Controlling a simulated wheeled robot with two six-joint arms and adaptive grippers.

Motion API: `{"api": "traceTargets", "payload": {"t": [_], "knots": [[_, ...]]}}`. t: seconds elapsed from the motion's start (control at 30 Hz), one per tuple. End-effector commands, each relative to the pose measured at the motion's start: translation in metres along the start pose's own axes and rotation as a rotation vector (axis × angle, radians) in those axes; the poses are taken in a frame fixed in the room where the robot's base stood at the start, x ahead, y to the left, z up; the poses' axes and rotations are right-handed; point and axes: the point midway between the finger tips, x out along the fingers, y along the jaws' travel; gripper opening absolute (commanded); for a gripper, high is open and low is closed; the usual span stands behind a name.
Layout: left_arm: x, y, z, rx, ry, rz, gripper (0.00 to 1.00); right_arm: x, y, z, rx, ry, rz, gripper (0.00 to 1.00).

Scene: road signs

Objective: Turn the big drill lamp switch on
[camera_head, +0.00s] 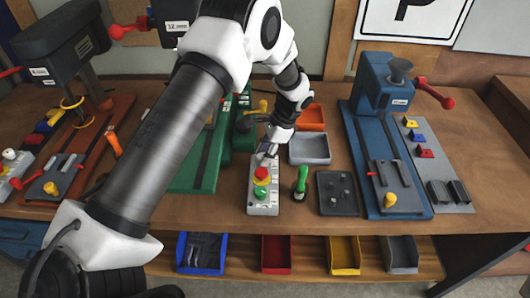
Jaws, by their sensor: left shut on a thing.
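The gripper is shut on a small part there, apparently a switch, mostly hidden by the fingers. I cannot tell the switch's position. The green drill is largely hidden behind my arm. My right gripper is out of view.
A green-handled tool (300,182), a dark tray (337,193) and grey (309,148) and orange (310,117) bins stand right of the box. A blue drill press (378,85) is farther right, a dark drill (62,45) left.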

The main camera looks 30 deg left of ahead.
Motion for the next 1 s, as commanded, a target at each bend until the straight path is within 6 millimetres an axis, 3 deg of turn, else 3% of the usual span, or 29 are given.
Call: {"api": "traceTargets", "payload": {"t": [0.3,0.33,0.4,0.8,0.87,1.0], "knots": [[0.004,0.003,0.001,0.000,-0.008,0.009,0.00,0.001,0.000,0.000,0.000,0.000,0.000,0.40],[0.004,0.003,0.001,0.000,-0.008,0.009,0.42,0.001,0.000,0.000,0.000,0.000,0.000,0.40],[0.004,0.002,0.001,0.000,-0.007,0.008,0.59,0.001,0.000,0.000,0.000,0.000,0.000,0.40],[0.001,0.001,0.000,0.031,-0.003,-0.011,0.59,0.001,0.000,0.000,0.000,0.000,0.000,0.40],[0.002,0.002,0.000,0.090,-0.003,-0.036,0.59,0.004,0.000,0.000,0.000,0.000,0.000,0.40],[0.005,0.004,0.000,0.393,-0.004,-0.161,0.59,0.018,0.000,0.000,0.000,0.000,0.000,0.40]]}}
